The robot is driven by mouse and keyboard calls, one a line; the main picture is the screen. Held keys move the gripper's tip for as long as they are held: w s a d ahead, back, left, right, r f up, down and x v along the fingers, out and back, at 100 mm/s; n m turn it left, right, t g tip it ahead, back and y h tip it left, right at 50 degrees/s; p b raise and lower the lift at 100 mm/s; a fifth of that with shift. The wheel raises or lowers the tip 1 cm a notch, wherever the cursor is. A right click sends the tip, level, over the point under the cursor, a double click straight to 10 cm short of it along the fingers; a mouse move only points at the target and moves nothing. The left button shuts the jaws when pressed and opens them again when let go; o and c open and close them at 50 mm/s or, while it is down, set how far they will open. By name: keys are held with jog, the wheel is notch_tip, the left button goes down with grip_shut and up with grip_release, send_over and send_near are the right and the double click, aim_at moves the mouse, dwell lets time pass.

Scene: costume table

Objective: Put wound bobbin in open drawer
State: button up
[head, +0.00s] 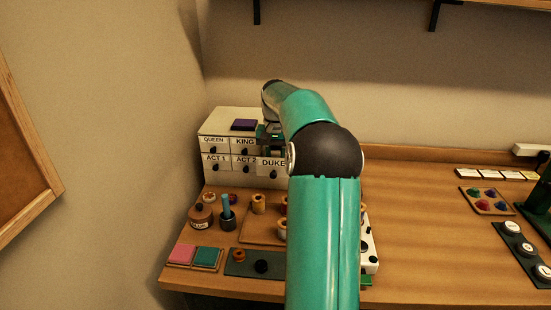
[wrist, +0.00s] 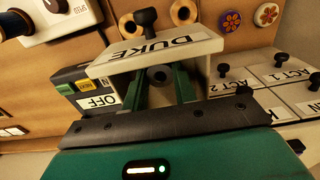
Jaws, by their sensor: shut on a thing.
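The open drawer marked DUKE (head: 271,163) sticks out from the lower row of the small white cabinet (head: 225,120). In the wrist view its front (wrist: 118,66) and dark knob stand just beyond my fingers. My gripper (wrist: 160,84) has its green fingers pointing down at the drawer, behind the front panel. It is shut on the wound bobbin (wrist: 160,75), which shows as a dark round end with a paler ring between the fingers. Whether the bobbin touches the drawer floor is hidden. In the head view my arm hides most of the gripper and the bobbin.
Shut drawers ACT 1 (head: 214,164) and ACT 2 (head: 244,164) sit beside the open one. A purple block (head: 243,125) lies on the cabinet top. Spools (head: 258,203) stand on a wooden tray in front. A dark box marked OFF (wrist: 70,80) is close beside the drawer.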

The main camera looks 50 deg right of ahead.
jog(key=shift+f, duration=0.15)
jog(key=o, duration=1)
notch_tip(320, 180, up, 12)
jog(key=shift+r, duration=0.15)
